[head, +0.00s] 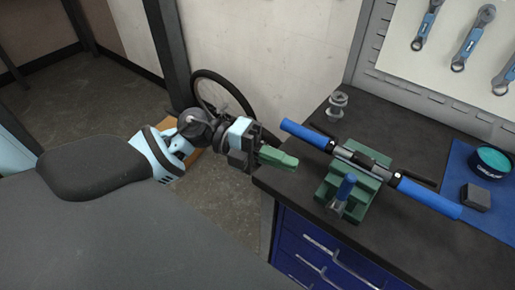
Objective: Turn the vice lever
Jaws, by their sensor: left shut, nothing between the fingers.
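The green vice (345,193) stands on the dark workbench near its front left corner. It has a bar with blue grips (305,134) lying across its top between the jaws. The vice lever (344,190) has a blue handle that stands upright at the front of the vice. My left gripper (292,161) has green fingers and is shut and empty. It points right, just left of the vice and apart from it, near the bench's left edge. My right gripper is not in view.
Spanners (469,38) hang on the panel behind the bench. A blue mat (463,185) at the right holds a teal-topped tin (489,162) and a dark block (475,197). A small metal part (337,107) stands behind the bar. Blue drawers (318,247) are under the bench.

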